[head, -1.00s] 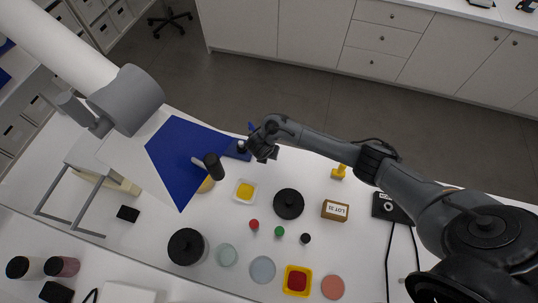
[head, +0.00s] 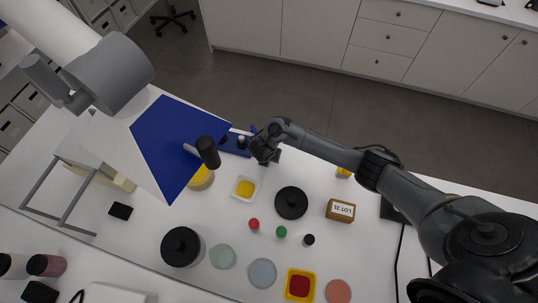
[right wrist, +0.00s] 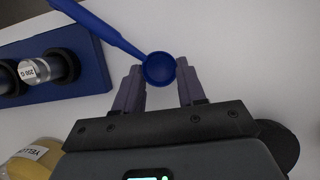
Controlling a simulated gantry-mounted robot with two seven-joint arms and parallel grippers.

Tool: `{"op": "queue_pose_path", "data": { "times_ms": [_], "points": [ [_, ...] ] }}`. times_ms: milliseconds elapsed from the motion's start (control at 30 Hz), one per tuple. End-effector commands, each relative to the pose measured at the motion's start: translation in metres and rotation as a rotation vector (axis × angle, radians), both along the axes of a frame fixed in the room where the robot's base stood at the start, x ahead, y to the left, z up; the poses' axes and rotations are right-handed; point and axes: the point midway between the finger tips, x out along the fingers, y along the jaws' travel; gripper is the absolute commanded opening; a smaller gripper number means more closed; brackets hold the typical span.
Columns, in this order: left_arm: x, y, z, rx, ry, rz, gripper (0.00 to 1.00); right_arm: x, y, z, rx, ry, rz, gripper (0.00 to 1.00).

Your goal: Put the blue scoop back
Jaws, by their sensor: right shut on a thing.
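The blue scoop (right wrist: 159,68) is in my right gripper (right wrist: 160,86). The gripper's fingers are shut on either side of its round bowl, and its handle runs up and left in the right wrist view. In the head view my right gripper (head: 264,158) is at the table's far edge, and a bit of the blue handle (head: 253,129) shows above it. A blue rack (right wrist: 92,70) lies just left of the scoop; it also shows in the head view (head: 231,146). The scoop's height above the table cannot be told. My left gripper is not in view.
A metal weight (right wrist: 36,70) sits in the rack. A yellow jar (head: 202,179) stands close in front. A large white-and-blue hood (head: 165,135) hangs at left. A dish of yellow powder (head: 244,188), a black lid (head: 291,203) and a cardboard box (head: 340,211) stand nearer.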

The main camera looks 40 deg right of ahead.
Motion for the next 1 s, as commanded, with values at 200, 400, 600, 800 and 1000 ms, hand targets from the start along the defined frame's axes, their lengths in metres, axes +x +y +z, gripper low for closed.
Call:
{"op": "queue_pose_path", "data": {
  "times_ms": [200, 400, 600, 800, 1000],
  "points": [
    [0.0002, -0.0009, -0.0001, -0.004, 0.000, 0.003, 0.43, 0.0000, 0.0001, -0.0004, 0.000, 0.000, 0.000, 0.06],
    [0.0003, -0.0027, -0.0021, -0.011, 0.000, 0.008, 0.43, 0.0001, -0.0001, -0.0031, 0.000, 0.000, 0.000, 0.06],
    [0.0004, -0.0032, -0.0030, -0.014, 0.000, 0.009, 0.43, 0.0001, -0.0002, -0.0045, -0.001, -0.001, 0.000, 0.51],
    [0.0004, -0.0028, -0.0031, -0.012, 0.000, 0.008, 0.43, 0.0001, -0.0001, -0.0045, 0.000, 0.000, 0.000, 0.70],
    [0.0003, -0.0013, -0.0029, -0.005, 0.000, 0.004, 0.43, 0.0000, 0.0000, -0.0041, 0.000, 0.000, 0.000, 0.70]
  ]
}}
